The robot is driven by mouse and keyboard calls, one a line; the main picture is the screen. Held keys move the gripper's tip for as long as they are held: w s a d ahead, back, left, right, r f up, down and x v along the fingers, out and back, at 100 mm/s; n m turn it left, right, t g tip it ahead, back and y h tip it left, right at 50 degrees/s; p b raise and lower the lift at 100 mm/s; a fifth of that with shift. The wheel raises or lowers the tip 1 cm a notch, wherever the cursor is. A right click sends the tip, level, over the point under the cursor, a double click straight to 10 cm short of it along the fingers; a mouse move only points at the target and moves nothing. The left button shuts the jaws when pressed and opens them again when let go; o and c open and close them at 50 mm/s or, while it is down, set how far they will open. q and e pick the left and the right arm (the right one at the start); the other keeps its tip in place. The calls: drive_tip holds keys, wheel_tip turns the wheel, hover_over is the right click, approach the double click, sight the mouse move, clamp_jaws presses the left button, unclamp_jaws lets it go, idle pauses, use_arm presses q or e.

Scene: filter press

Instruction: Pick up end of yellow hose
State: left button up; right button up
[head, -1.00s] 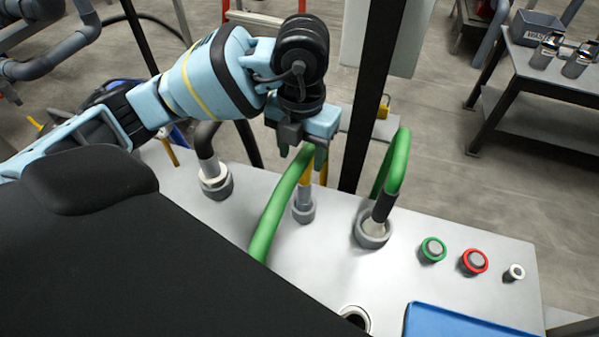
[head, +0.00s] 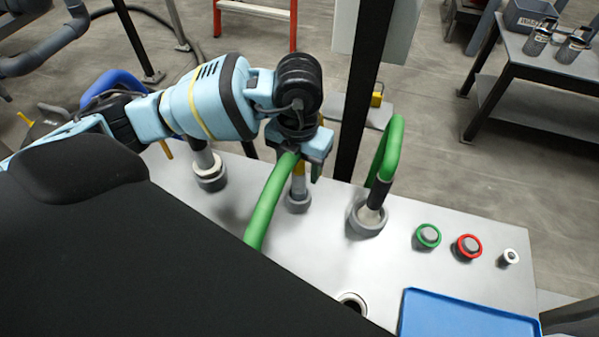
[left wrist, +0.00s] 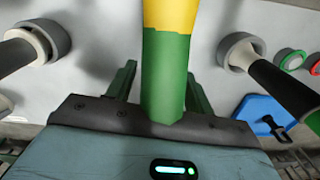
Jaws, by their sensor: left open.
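The yellow-banded end (head: 299,170) of a green hose stands upright in the middle socket of the light grey panel. The green hose (head: 265,205) bends from there toward the lower left and goes out of sight behind a black part of mine. My left gripper (head: 300,150) is over this end from above, open. In the left wrist view its two fingers (left wrist: 162,75) stand on either side of the hose's green part, with the yellow band (left wrist: 170,14) beyond. A gap shows on the left; contact on the right is unclear. My right gripper is not in view.
A black-ended green hose (head: 388,160) stands in the right socket, and a dark fitting in the left socket (head: 211,178). A black post (head: 362,90) rises close behind my gripper. Green and red buttons (head: 469,247) and a blue tray (head: 465,318) are at the right.

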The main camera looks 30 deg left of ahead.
use_arm(q)
drive_tip(key=shift+f, duration=0.25)
clamp_jaws()
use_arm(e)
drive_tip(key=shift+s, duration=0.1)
